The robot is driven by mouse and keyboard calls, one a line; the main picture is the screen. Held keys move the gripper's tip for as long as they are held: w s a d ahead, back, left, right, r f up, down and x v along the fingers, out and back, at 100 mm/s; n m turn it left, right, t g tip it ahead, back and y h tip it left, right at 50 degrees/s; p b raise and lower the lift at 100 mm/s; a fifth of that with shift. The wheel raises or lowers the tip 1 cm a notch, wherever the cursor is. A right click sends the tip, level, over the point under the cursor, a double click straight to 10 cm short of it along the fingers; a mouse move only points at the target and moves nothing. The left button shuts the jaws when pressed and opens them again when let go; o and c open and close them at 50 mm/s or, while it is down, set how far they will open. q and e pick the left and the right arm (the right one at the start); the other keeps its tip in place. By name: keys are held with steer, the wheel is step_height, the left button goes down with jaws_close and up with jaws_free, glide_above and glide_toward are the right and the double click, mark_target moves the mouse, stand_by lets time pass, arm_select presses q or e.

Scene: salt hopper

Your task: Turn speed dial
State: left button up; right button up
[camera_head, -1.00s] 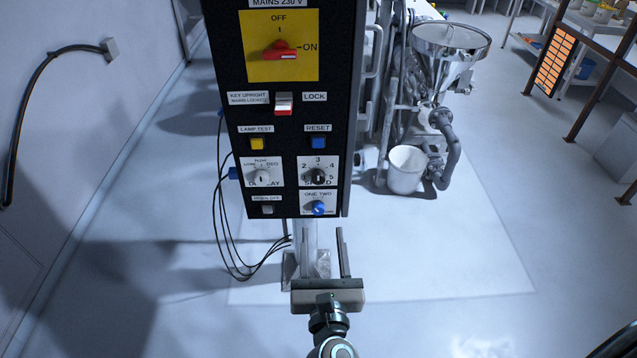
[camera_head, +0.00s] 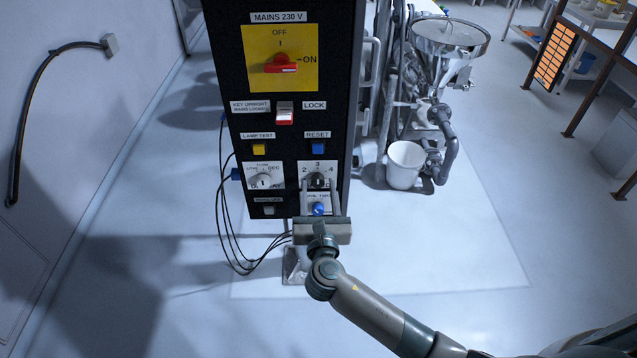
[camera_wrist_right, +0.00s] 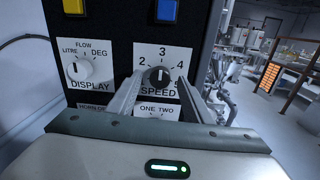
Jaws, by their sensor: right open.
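The speed dial (camera_head: 317,181) is a small black knob on a white plate numbered 2, 3, 4 and more, low on the right of the black control panel. It also shows in the right wrist view (camera_wrist_right: 158,75), above the word SPEED, with its light pointer mark near the top. My right gripper (camera_head: 319,184) is open, its two fingers reaching up to the panel, one on each side of the dial. In the right wrist view its fingertips (camera_wrist_right: 160,75) flank the knob; I cannot tell whether they touch it. My left gripper is not in view.
Close by are the display dial (camera_head: 263,181), a blue knob (camera_head: 319,208) under the speed plate, the yellow lamp test button (camera_head: 259,149), the blue reset button (camera_head: 318,146) and the red mains switch (camera_head: 281,64). A hopper machine (camera_head: 447,42) and white bucket (camera_head: 405,165) stand behind right.

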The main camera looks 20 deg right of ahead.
steer(key=shift+w+d, duration=0.2)
steer(key=shift+w, duration=0.45)
steer(key=shift+c, duration=0.4)
steer(key=c, duration=1)
steer(key=shift+m, duration=0.4)
steer(key=m+b, duration=0.3)
steer(key=m, duration=0.2)
steer(key=shift+f+b, duration=0.2)
steer(key=shift+b, duration=0.1)
steer(key=m+b, duration=0.1)
steer(key=m, duration=0.2)
steer(key=shift+r+m+b, duration=0.1)
steer(key=shift+m+b, duration=0.9)
steer(key=shift+m, duration=0.5)
